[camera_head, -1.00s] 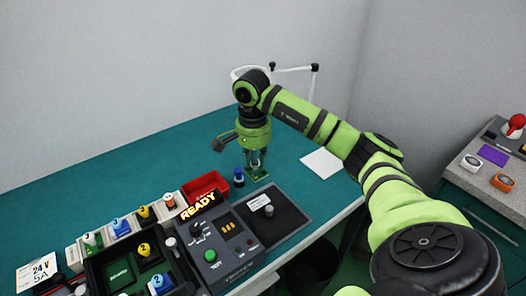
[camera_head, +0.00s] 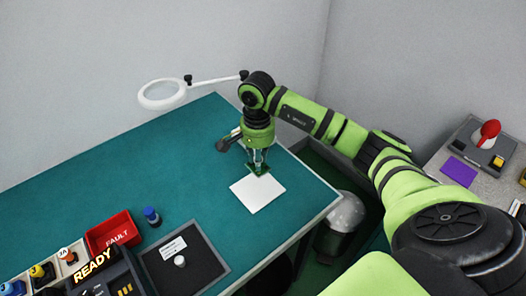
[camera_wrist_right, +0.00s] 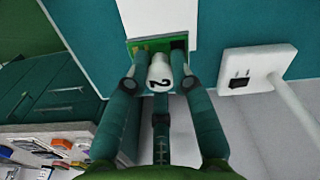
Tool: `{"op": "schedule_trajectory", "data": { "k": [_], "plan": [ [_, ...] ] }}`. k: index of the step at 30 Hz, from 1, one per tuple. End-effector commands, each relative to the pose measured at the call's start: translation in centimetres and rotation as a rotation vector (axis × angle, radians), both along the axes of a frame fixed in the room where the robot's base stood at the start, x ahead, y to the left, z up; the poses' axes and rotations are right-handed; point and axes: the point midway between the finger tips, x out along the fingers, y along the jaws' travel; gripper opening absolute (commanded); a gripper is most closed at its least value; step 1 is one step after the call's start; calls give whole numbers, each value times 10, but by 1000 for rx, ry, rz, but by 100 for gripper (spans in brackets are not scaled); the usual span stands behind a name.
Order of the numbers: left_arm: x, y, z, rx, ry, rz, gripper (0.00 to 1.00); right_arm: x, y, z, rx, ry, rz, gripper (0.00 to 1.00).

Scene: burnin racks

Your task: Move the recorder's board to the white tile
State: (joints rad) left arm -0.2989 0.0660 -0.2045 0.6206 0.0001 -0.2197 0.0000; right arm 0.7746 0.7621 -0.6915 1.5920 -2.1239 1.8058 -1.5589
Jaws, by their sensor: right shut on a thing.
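My right gripper (camera_head: 259,166) is shut on a small green board (camera_head: 261,174) at the far edge of the white tile (camera_head: 258,194). In the right wrist view the fingers (camera_wrist_right: 158,78) close around the board's white knob (camera_wrist_right: 160,70), marked 2. The green board (camera_wrist_right: 140,44) shows beyond it, partly hidden by the fingers, and its far edge meets or overlaps the tile (camera_wrist_right: 158,15). I cannot tell whether the board touches the tile. The tile lies flat on the teal bench, mostly bare. My left gripper is not in view.
A magnifier lamp (camera_head: 162,94) stands behind my arm. A red FAULT bin (camera_head: 113,235), a blue-capped bottle (camera_head: 151,216) and a black pad (camera_head: 184,262) are at the lower left. The bench's right edge is close to the tile. Bare bench (camera_head: 130,160) lies left of it.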

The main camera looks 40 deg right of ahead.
Motion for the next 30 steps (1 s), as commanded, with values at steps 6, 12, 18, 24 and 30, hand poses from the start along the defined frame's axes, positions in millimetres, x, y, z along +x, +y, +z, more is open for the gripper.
{"op": "schedule_trajectory", "data": {
  "k": [6,12,18,24,30],
  "plan": [
    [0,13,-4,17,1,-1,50,0,1,-9,0,0,2,0],
    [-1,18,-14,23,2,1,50,0,1,-28,2,1,1,0],
    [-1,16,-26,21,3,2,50,0,1,-52,1,0,0,0],
    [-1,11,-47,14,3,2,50,0,0,-77,-1,-2,2,0],
    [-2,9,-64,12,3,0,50,0,1,-93,0,-1,0,0]
  ]
}}
